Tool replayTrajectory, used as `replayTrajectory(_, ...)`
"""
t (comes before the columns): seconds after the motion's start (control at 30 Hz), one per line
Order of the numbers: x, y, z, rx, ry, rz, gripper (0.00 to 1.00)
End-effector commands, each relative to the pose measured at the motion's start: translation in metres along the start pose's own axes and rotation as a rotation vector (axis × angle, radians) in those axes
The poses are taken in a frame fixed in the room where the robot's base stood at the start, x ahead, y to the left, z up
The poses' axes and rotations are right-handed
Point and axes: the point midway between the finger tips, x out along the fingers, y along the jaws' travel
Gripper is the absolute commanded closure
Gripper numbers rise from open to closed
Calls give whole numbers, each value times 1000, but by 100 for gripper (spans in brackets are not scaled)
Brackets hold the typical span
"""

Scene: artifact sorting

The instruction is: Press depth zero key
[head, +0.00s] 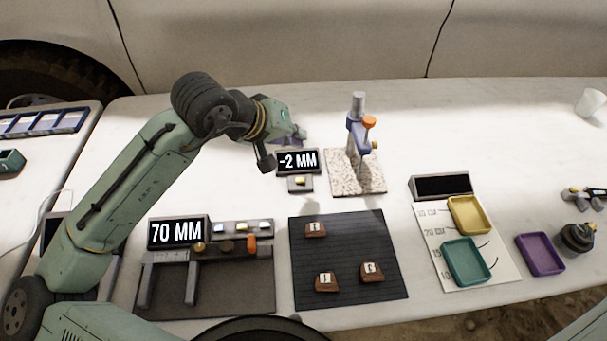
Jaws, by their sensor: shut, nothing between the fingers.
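The depth readout (298,161) is a small dark display showing "-2 MM". Below it a small grey box carries a yellow key (300,181), which I take for the depth zero key. The depth gauge stand (358,125), with a grey column and an orange knob, rises from a speckled stone base (357,183) just right of the readout. My gripper (298,138) is shut and empty. In the picture it lies just above the readout, apart from the key. Its height over the table is hard to tell.
A caliper station (205,280) with a "70 MM" display (177,232) and several keys sits front left. A black mat (350,290) holds three brown labelled pieces. Yellow (470,214), teal (466,262) and purple (540,254) trays are at right. The table behind the readout is clear.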

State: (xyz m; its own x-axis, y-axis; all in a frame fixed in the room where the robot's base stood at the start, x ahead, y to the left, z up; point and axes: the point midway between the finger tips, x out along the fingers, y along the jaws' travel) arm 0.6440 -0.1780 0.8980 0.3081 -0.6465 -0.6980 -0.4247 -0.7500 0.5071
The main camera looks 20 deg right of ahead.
Motion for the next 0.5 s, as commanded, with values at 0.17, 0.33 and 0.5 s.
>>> replayTrajectory(0.17,0,0,0,0,1,0,100)
replayTrajectory(0.33,3,-2,2,1,1,0,100)
replayTrajectory(0.5,13,-10,10,1,1,-1,100)
